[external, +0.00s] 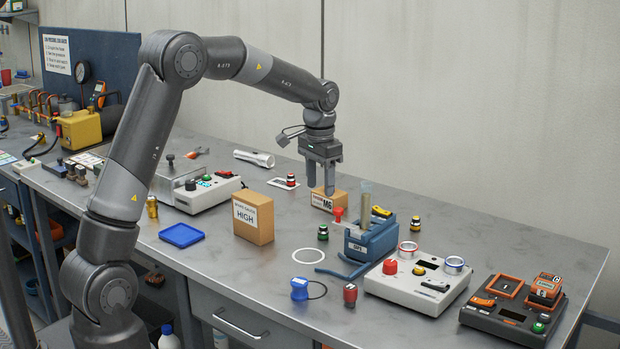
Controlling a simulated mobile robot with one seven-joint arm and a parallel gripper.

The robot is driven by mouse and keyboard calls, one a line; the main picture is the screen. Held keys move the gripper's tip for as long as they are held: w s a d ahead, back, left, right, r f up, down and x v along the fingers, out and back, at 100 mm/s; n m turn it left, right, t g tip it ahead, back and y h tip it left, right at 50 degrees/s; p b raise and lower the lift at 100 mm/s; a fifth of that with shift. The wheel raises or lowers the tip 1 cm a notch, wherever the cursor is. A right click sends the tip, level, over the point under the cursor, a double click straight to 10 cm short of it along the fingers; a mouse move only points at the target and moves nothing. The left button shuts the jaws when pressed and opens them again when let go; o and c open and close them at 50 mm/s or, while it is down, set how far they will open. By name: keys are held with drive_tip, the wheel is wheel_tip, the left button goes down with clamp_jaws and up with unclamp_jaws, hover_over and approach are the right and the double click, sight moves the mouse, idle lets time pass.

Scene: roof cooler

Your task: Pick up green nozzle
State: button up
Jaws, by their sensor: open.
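A small green-and-black piece (323,232) stands upright on the grey worktop, left of the blue fixture; it looks like the green nozzle, though its details are too small to be sure. A similar dark piece (415,223) stands right of the blue fixture, its colour unclear. My gripper (321,188) points down with its two fingers apart and nothing visible between them. It hangs above the worktop, higher in the picture than the green-and-black piece and apart from it. Its fingers partly overlap a small cardboard box marked M6 (325,201).
A blue fixture (371,239) holds an upright clear tube. A red piece (338,215) stands near it. A tall cardboard box marked HIGH (253,220), a blue tray (181,235) and a white ring (308,256) lie left. A white control box (416,286) and a black one (513,312) occupy the right.

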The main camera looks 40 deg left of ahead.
drive_tip(key=w+f, duration=0.2)
hover_over(324, 225)
drive_tip(key=f, duration=0.5)
drive_tip(key=shift+s+d+f, duration=0.15)
drive_tip(key=shift+s+d, duration=0.1)
drive_tip(key=shift+d, duration=0.05)
drive_tip(key=shift+w+a+f, duration=0.1)
drive_tip(key=shift+a+f, duration=0.05)
drive_tip(key=shift+f, duration=1.25)
drive_tip(key=shift+w+a+f, duration=0.1)
drive_tip(key=shift+a+f, duration=0.05)
drive_tip(key=shift+f, duration=1.2)
clamp_jaws()
